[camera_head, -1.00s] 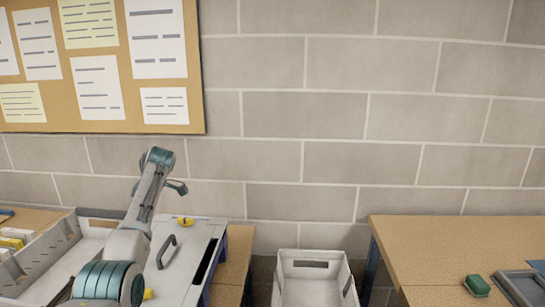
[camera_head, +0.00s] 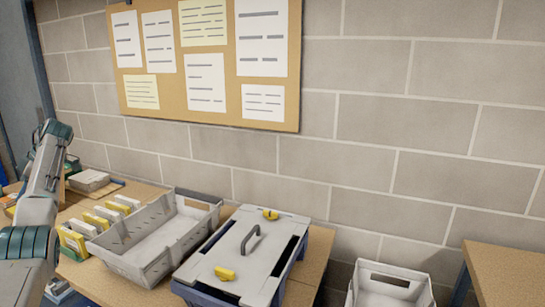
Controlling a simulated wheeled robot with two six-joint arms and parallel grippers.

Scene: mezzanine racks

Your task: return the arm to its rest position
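My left arm (camera_head: 40,185) stands at the left edge of the head view, grey with teal joints. It rises from the lower left corner to a bent joint near the wall side. I can make out no fingers of the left gripper; a small teal part shows just behind the upper link. My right arm and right gripper are not in the picture.
A workbench (camera_head: 312,262) along the wall holds a grey open bin (camera_head: 128,262), several yellow and white cartons (camera_head: 103,214) and a lidded toolbox (camera_head: 205,268) with yellow latches. A white crate (camera_head: 395,278) stands right of the bench, before another bench (camera_head: 500,270). A notice board (camera_head: 212,117) hangs above.

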